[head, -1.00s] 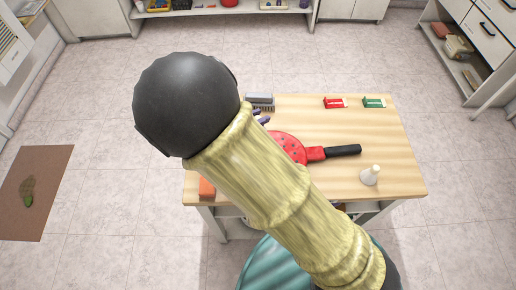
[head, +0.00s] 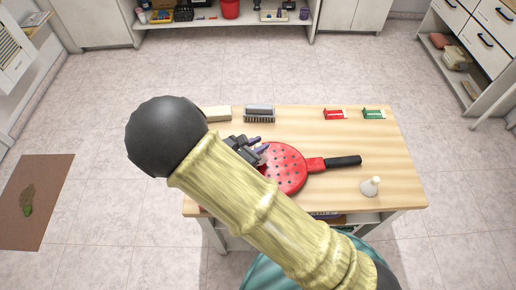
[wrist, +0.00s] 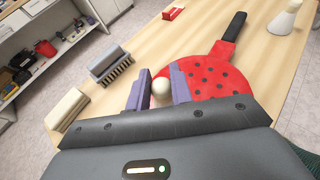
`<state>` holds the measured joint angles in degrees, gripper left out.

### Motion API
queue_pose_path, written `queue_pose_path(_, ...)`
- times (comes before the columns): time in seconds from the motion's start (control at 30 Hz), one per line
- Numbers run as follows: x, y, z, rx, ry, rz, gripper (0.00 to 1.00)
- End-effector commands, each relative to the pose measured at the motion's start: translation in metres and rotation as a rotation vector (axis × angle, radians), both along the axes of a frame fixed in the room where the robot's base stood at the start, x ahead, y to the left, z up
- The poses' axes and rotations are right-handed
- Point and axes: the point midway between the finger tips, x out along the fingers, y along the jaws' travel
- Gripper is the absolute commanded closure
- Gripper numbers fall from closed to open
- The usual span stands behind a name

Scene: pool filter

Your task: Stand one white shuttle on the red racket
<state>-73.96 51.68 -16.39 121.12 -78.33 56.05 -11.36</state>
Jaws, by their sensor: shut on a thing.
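The red racket (head: 287,169), with dark dots and a black-ended handle, lies on the table; it also shows in the wrist view (wrist: 222,82). My gripper (head: 259,150) is at the racket's left edge in the head view. In the wrist view, its purple fingers (wrist: 160,92) are shut on a white shuttle (wrist: 161,88), of which only a rounded white end shows. The held shuttle's lower part is hidden, so I cannot tell whether it touches the racket. Another white shuttle (head: 371,187) stands at the table's right; it shows in the wrist view too (wrist: 285,18).
A grey brush (head: 259,113) and a cream block (head: 217,113) lie at the wooden table's (head: 395,150) back left. A red box (head: 335,114) and a green box (head: 374,114) sit at the back right. The table between handle and boxes is clear.

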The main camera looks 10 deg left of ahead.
Motion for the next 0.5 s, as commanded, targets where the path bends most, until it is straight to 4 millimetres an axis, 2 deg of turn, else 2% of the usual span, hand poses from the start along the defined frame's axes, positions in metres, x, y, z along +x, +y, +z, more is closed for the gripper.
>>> queue_pose_path(0.1, 0.0, 0.0, -0.018, -0.005, 0.002, 0.001, 0.99)
queue_pose_path(0.2, 0.0, 0.0, -0.025, -0.002, 0.0, 0.001, 0.99)
queue_pose_path(0.5, 0.0, 0.0, -0.027, -0.001, 0.0, 0.0, 0.99)
